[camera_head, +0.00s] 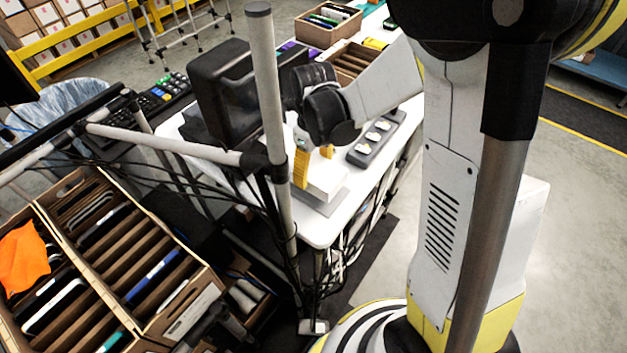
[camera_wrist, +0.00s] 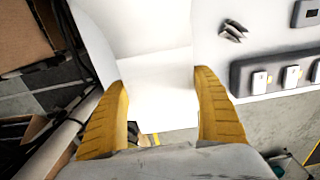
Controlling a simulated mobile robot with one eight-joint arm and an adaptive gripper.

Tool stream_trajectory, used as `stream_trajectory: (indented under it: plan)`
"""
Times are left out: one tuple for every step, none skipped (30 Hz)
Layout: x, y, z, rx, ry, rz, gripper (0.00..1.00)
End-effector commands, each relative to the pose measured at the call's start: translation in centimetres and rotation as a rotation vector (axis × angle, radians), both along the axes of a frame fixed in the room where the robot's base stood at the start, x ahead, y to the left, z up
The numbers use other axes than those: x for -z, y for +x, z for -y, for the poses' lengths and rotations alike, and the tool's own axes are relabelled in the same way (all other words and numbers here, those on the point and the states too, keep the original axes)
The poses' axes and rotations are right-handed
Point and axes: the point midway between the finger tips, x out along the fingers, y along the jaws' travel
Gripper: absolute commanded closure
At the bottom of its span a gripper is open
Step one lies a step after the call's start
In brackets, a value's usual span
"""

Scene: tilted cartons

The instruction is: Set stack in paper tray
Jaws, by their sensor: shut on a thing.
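My gripper (camera_head: 315,160) is at the near end of the white table, its yellow fingers pointing down. It is shut on a white stack (camera_head: 327,181), with one finger on each side. In the wrist view, the stack (camera_wrist: 160,105) fills the space between the two yellow fingers (camera_wrist: 160,88). A flat grey piece (camera_head: 322,208) shows under the stack in the head view; it may be the paper tray. I cannot tell whether the stack rests on it or is held just above it.
The white table (camera_head: 319,234) has a grey strip with white pieces (camera_head: 361,155) beside the gripper. A dark monitor (camera_head: 222,90) and a grey pole (camera_head: 263,80) stand left. Cartons with dividers (camera_head: 205,285) lie lower left. Open brown boxes (camera_head: 318,36) stand at the back.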

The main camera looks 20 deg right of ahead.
Motion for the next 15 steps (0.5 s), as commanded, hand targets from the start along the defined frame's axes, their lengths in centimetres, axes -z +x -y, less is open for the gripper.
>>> stream_trajectory:
  plan:
    - [0.3, 0.0, -0.1, 0.0, 0.0, 0.0, 0.64]
    - [0.6, 0.0, -0.1, 0.0, 0.0, 0.0, 0.64]
    - [1.1, 0.0, -0.1, 0.0, 0.0, 0.0, 0.64]
    - [1.6, 0.0, 0.0, 0.0, 0.0, 0.0, 0.64]
    - [2.1, 0.0, 0.0, 0.0, 0.0, 0.0, 0.64]
    - [2.8, 0.0, 0.0, 0.0, 0.0, 0.0, 0.64]
    - [3.3, 0.0, 0.0, 0.0, 0.0, 0.0, 0.64]
    - [3.7, 0.0, 0.0, -0.001, 0.0, 0.0, 0.64]
    - [4.0, 0.0, 0.0, -0.001, 0.0, 0.0, 0.64]
    - [4.1, 0.0, 0.0, -0.001, 0.0, 0.0, 0.64]
    - [4.1, 0.0, 0.0, -0.001, 0.0, 0.0, 0.64]
    - [4.0, 0.0, 0.0, -0.001, 0.0, 0.0, 0.64]
    - [4.0, 0.0, 0.0, -0.001, 0.0, 0.0, 0.64]
    - [4.0, 0.0, 0.0, -0.001, 0.0, 0.0, 0.64]
    - [3.9, 0.0, 0.0, -0.001, 0.0, 0.0, 0.64]
